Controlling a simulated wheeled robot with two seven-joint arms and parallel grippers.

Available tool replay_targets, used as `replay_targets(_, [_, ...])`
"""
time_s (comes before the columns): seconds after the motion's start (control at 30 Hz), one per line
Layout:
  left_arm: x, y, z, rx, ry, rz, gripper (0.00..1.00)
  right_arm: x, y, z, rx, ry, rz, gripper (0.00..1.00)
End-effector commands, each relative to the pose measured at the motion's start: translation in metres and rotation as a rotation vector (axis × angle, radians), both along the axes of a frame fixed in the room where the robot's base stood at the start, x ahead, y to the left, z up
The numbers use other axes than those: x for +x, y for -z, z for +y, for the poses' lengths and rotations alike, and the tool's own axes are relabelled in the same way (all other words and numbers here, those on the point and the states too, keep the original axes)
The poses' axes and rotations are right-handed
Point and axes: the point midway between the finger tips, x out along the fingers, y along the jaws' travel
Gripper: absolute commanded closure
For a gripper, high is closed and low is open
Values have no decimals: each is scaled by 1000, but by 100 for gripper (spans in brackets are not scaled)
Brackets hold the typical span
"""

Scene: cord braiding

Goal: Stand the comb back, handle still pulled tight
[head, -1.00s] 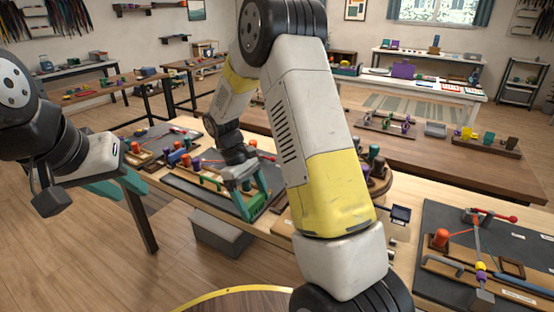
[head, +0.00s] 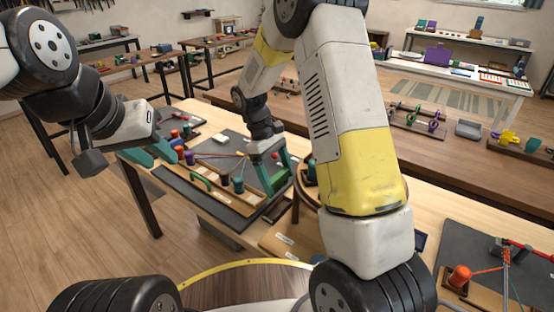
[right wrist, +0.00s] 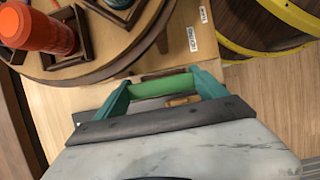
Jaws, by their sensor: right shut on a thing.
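My right gripper (head: 272,178) points down over the right end of the dark mat (head: 212,137). Its teal fingers are shut on a green bar (right wrist: 160,86), which spans between them in the right wrist view. I cannot tell whether this bar is the comb or the handle. A wooden rail (head: 215,190) on the mat carries several coloured pegs and a small green arch (head: 201,178). A thin red cord (head: 222,155) runs behind the pegs. My left gripper (head: 150,154) is open near the rail's left end, its two fingers apart, nothing visible between them.
A round wooden stand (right wrist: 105,50) with an orange cylinder (right wrist: 40,30) is close to the right gripper. Another dark mat (head: 500,250) with an orange peg (head: 459,276) is at the right. A second bench (head: 460,155) stands behind. My right forearm hides the middle.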

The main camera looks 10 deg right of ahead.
Motion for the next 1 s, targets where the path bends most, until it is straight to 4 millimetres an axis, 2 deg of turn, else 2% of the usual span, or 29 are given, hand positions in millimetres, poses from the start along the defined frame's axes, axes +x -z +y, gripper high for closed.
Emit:
replay_targets(0.17, [0,0,0,0,0,0,67,0,6,0,0,-1,2,59])
replay_targets(0.7, [0,0,0,0,0,0,67,0,52,0,-1,0,2,59])
replay_targets(1.0, [0,0,0,0,0,0,67,0,60,0,0,1,0,59])
